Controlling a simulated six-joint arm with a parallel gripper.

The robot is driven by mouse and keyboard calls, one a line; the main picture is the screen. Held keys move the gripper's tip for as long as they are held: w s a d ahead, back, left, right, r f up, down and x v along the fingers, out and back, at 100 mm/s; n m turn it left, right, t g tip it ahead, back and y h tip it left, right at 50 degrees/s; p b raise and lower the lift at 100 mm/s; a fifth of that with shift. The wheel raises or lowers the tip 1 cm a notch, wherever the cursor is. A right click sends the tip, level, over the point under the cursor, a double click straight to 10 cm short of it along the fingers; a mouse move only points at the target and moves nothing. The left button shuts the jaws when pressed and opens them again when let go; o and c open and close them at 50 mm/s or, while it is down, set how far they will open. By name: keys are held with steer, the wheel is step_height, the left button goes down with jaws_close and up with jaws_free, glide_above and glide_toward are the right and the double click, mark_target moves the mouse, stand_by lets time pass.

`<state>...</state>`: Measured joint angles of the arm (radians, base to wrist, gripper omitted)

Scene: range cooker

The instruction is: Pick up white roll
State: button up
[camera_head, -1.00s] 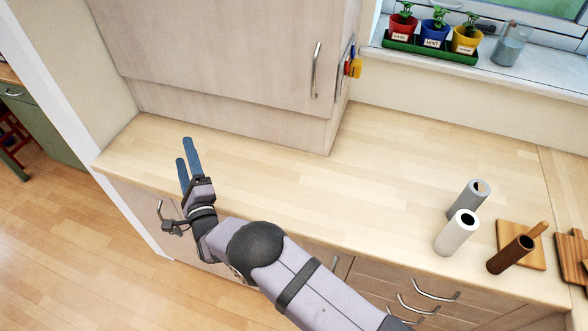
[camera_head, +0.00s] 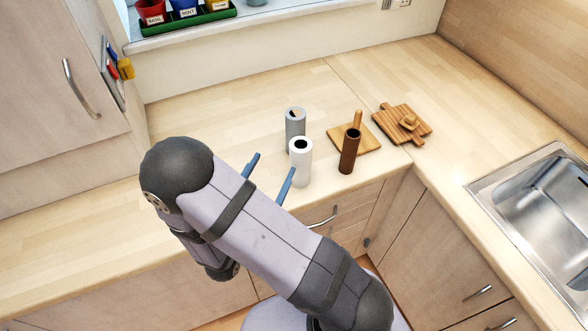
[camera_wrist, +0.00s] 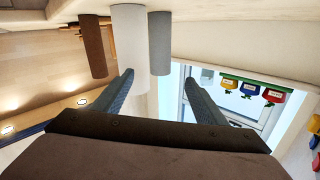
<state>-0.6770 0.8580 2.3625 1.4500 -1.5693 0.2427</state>
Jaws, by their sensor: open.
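The white roll (camera_head: 301,163) stands upright on the wooden counter, with a dark hole in its top. My gripper (camera_head: 269,176) is open and empty, its two blue fingers pointing toward the roll from its left. The roll is just past the right finger and not between the fingers. In the wrist view the white roll (camera_wrist: 130,50) shows upside down beyond the fingertips, nearer the left finger of my gripper (camera_wrist: 158,88). My arm hides the gripper's base in the head view.
A grey roll (camera_head: 295,122) stands close behind the white one, and a brown roll (camera_head: 348,152) stands to its right. Wooden boards (camera_head: 367,139) lie behind the brown roll. A sink (camera_head: 540,210) is at the right. The counter to the left is clear.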

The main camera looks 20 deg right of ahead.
mark_target(296, 161)
steer(key=shift+n+g+h, duration=0.4)
steer(key=shift+g+h, duration=0.2)
steer(key=shift+h, duration=0.1)
steer(key=s+d, duration=0.2)
steer(key=d, duration=0.1)
steer(key=shift+s+d, duration=0.1)
steer(key=shift+s, duration=0.2)
steer(key=shift+p+x, duration=0.4)
steer(key=shift+x, duration=0.65)
steer(key=shift+w+d+r+p, duration=0.15)
steer(key=shift+w+d+p, duration=0.05)
steer(key=shift+d+p, duration=0.2)
steer(key=p+x, duration=0.2)
steer(key=shift+w+d+r, duration=0.1)
steer(key=shift+w+d, duration=0.1)
steer(key=shift+d, duration=0.2)
steer(key=shift+w+d, duration=0.5)
steer(key=shift+w, duration=0.05)
steer(key=shift+c, duration=0.6)
steer(key=c, duration=1.1)
